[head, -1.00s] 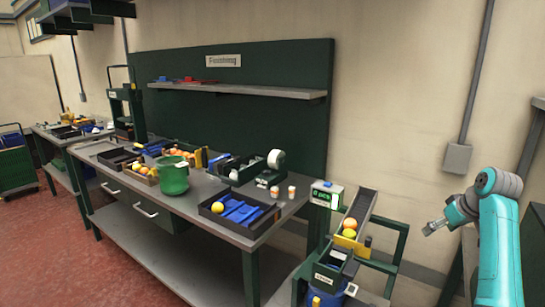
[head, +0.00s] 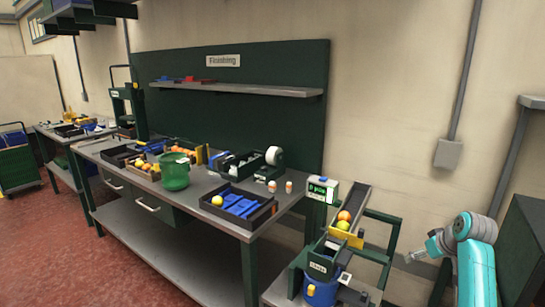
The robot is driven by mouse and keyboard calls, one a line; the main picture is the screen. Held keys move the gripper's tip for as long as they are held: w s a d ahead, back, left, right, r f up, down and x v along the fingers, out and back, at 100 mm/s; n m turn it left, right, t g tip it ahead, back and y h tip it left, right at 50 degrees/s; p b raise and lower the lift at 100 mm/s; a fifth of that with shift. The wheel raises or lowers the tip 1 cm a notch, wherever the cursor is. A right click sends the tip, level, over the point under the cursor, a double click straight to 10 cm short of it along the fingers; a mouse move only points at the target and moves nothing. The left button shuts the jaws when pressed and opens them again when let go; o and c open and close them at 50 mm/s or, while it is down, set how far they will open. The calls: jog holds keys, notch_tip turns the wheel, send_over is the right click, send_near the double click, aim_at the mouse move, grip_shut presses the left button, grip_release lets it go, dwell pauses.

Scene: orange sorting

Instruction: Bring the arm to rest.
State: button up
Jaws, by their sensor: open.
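My arm stands at the right edge of the head view, teal with grey joints, folded with its end pointing left. My gripper (head: 410,257) is small and grey here; it is open and no object shows in it. It hangs in free air right of the inclined chute stand, apart from it and from the wall behind.
The chute (head: 352,208) holds an orange and a yellow-green fruit above a blue bucket (head: 321,293). A dark cabinet (head: 525,250) stands behind my arm.

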jog(key=s+a+f+m+t, duration=0.1)
jog(key=s+a+f, duration=0.45)
jog(key=f, duration=0.35)
jog(key=s+a+f+t+h, duration=0.1)
jog(key=s+a+f, duration=0.4)
jog(key=s+f, duration=0.3)
jog(key=s+a+f+m+t, duration=0.1)
jog(key=s+a+f, duration=0.4)
jog(key=f, duration=0.5)
jog(key=s+a+r+t, duration=0.1)
jog(key=s+a, duration=0.2)
jog(key=s, duration=0.6)
jog(key=s+a+r+t, duration=0.1)
jog(key=s+a, duration=0.2)
jog(key=s, duration=0.7)
jog(key=s+a+r+t, duration=0.1)
jog(key=s+a, duration=0.2)
jog(key=s, duration=0.6)
jog(key=s+a+r+t, duration=0.2)
jog(key=s+r, duration=1.3)
jog(key=r, duration=0.1)
jog(key=shift+s+a, duration=0.2)
jog(key=shift+s, duration=0.1)
